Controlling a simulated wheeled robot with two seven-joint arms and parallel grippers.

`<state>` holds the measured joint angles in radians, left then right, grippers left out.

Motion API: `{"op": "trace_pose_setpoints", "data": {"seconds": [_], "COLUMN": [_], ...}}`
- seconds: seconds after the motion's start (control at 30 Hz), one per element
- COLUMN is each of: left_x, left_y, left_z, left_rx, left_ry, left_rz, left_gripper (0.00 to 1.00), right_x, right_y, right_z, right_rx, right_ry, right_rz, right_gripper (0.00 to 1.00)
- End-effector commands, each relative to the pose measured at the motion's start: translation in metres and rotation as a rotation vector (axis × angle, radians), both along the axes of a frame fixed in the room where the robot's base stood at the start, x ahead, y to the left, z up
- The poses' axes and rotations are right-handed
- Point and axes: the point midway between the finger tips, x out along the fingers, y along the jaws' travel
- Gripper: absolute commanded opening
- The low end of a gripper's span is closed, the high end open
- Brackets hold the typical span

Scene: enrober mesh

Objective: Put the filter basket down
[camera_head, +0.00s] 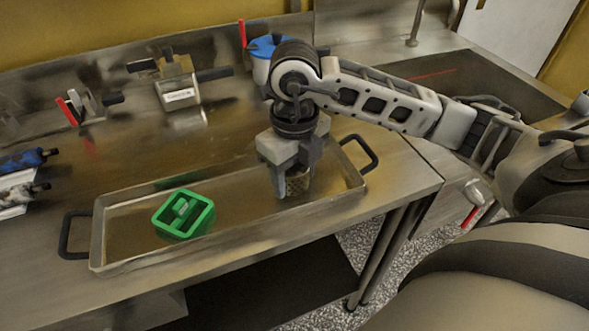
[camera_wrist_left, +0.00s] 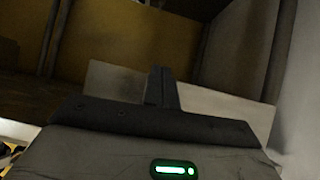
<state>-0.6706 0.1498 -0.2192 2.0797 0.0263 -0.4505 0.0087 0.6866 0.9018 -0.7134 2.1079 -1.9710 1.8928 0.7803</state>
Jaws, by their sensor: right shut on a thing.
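My right gripper (camera_head: 292,178) points down over the right part of a shallow metal tray (camera_head: 130,262) and is shut on the filter basket (camera_head: 298,185). The basket is a small brownish mesh cup, partly hidden by the fingers. It is upright and low over the tray floor; I cannot tell whether it touches. My left gripper (camera_wrist_left: 161,88) shows only in the left wrist view, its dark fingers together with nothing seen between them.
A green divided holder (camera_head: 183,213) stands in the left part of the tray. The tray has dark handles at both ends. A steel block with dark handles (camera_head: 178,84), a blue-lidded pot (camera_head: 262,62) and red-handled tools (camera_head: 80,105) stand behind. Tray floor between holder and basket is clear.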

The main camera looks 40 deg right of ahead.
Motion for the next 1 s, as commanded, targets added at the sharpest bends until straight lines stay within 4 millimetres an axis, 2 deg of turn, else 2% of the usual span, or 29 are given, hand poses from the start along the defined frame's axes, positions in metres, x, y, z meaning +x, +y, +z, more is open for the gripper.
{"op": "trace_pose_setpoints", "data": {"seconds": [0.27, 0.3, 0.37, 0.63, 0.73, 0.77, 0.87, 1.0], "left_x": [0.000, 0.000, 0.000, 0.001, 0.001, 0.001, 0.001, 0.001], "left_y": [-0.001, -0.001, -0.001, -0.001, -0.001, -0.001, -0.001, 0.000], "left_z": [-0.007, -0.005, -0.004, -0.001, 0.005, 0.002, 0.001, 0.000], "left_rx": [-0.007, -0.007, -0.008, -0.009, -0.005, -0.004, -0.004, -0.002], "left_ry": [0.003, 0.003, 0.002, -0.003, -0.004, -0.004, -0.004, -0.003], "left_rz": [0.004, 0.004, 0.004, 0.005, 0.005, 0.003, 0.003, 0.002], "left_gripper": [0.00, 0.00, 0.00, 0.00, 0.00, 0.00, 0.00, 0.00], "right_x": [0.000, 0.000, 0.000, 0.000, 0.000, 0.001, 0.001, 0.001], "right_y": [0.000, 0.000, 0.000, 0.000, 0.000, 0.000, 0.000, 0.000], "right_z": [-0.005, -0.003, -0.003, -0.002, 0.005, 0.006, 0.022, 0.053], "right_rx": [0.000, 0.000, 0.000, 0.000, 0.001, 0.001, 0.002, 0.001], "right_ry": [-0.001, -0.001, -0.001, -0.001, -0.001, -0.003, -0.007, -0.009], "right_rz": [-0.001, -0.001, -0.001, -0.001, -0.001, -0.001, 0.000, 0.001], "right_gripper": [0.30, 0.61, 0.75, 0.75, 0.75, 0.75, 0.75, 0.75]}}
